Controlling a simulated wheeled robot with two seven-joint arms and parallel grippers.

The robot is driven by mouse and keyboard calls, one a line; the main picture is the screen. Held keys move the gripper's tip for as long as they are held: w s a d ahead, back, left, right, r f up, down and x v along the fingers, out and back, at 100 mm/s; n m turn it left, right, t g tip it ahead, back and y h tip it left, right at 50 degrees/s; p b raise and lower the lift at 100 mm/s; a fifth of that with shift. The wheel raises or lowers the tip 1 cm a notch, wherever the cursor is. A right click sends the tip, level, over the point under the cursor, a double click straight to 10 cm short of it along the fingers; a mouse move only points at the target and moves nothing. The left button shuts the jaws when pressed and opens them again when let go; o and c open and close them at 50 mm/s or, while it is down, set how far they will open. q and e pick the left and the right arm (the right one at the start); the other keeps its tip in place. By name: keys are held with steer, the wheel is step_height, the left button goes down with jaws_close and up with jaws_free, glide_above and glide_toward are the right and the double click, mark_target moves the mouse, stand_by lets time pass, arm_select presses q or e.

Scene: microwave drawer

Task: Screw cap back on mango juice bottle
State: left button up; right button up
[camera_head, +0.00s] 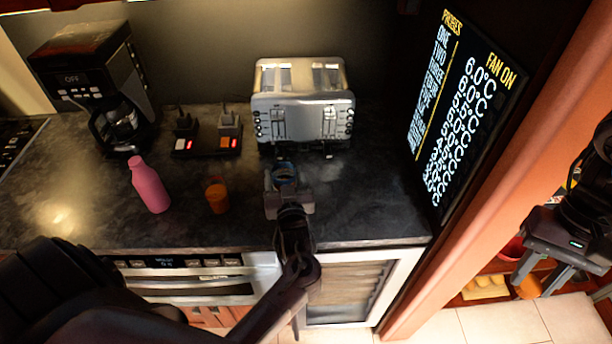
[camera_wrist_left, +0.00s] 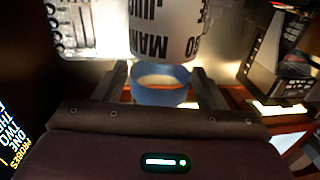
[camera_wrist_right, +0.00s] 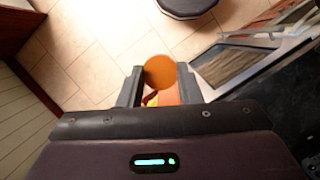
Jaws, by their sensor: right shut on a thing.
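The mango juice bottle (camera_wrist_left: 172,30) shows its white lettered body in the left wrist view. Its blue neck (camera_wrist_left: 160,97) has an open top with orange inside. My right gripper (camera_head: 545,280) is shut on a round orange cap (camera_wrist_right: 160,72), over the floor at the right.
A pink bottle (camera_head: 149,186) and an orange cup-like object (camera_head: 217,196) stand on the dark counter (camera_head: 220,232) left of my left gripper. Behind are a toaster (camera_head: 303,105), a coffee maker (camera_head: 100,85) and a socket strip (camera_head: 207,144). A display panel (camera_head: 465,110) is at right.

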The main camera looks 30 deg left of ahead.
arm_select(q)
steer(key=shift+w+a+f, duration=0.15)
steer(key=shift+w, duration=0.05)
steer(key=c, duration=0.7)
arm_select(e)
steer(key=shift+w+a, duration=0.15)
steer(key=shift+w, duration=0.05)
arm_select(q)
steer(key=o, duration=1.1)
steer(key=v, duration=0.7)
steer(key=shift+s, duration=0.25)
